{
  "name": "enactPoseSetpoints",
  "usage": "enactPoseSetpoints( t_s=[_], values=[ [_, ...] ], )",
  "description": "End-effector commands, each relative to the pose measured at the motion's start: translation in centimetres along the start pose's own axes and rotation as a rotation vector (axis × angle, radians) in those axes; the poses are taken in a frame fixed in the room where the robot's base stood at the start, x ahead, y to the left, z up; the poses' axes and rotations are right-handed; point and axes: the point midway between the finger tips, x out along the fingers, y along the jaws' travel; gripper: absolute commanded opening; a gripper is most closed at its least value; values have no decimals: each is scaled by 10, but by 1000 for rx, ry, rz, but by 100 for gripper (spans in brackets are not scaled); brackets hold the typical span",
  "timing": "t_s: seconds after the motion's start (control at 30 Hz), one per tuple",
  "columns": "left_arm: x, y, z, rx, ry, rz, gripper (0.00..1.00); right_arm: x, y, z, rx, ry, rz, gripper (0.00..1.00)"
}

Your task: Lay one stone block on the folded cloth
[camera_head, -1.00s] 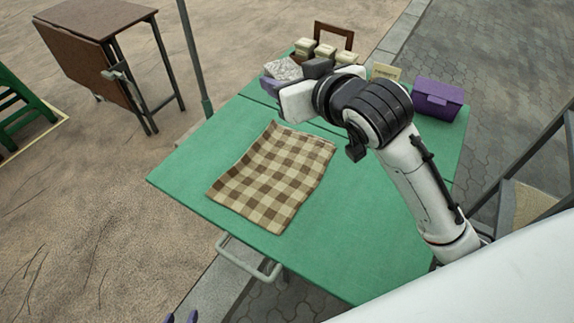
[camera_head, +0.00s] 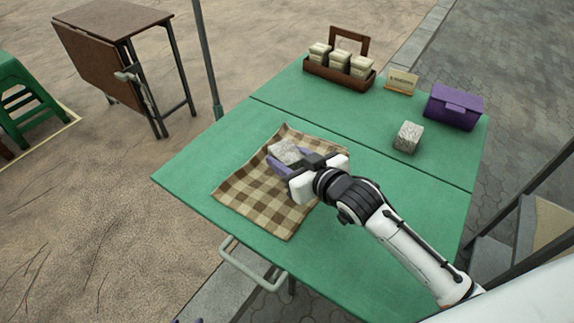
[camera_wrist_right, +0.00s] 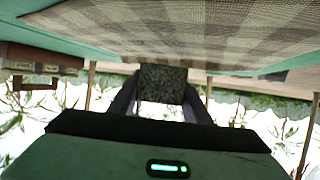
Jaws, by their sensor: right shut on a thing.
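The brown-and-cream checked cloth (camera_head: 245,195) lies flat on the green table (camera_head: 200,165), left of its middle. My right gripper (camera_head: 287,160) is over the cloth's far right part, its purple fingers shut on a grey speckled stone block (camera_head: 285,151). In the right wrist view, the held block (camera_wrist_right: 162,83) sits between the fingers close to the cloth (camera_wrist_right: 190,30); I cannot tell whether they touch. A second stone block (camera_head: 408,137) stands on the table at the right. Only purple tips of my left gripper (camera_head: 187,321) show at the bottom edge.
A pole (camera_head: 207,60) rises by the table's left edge. The table's front is clear.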

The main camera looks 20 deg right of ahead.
Motion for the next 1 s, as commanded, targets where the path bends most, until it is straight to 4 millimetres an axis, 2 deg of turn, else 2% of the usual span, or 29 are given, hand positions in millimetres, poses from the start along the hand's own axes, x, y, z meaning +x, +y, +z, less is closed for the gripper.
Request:
enactPoseSetpoints(
  t_s=[0.03,0.13,0.4,0.9,0.93,1.0],
  values=[
    [2,0,4,1,-1,0,34,4,0,9,1,0,0,8],
    [3,-1,6,2,-4,1,34,8,0,20,2,1,-1,8],
    [1,-1,6,3,-4,1,34,9,0,19,1,4,-1,8],
    [3,-2,6,4,-1,0,34,13,0,32,1,1,0,8],
    [3,-2,5,4,0,0,34,13,0,34,1,-5,0,47],
    [4,-2,5,4,1,0,34,13,0,35,1,-6,0,59]
  ],
)
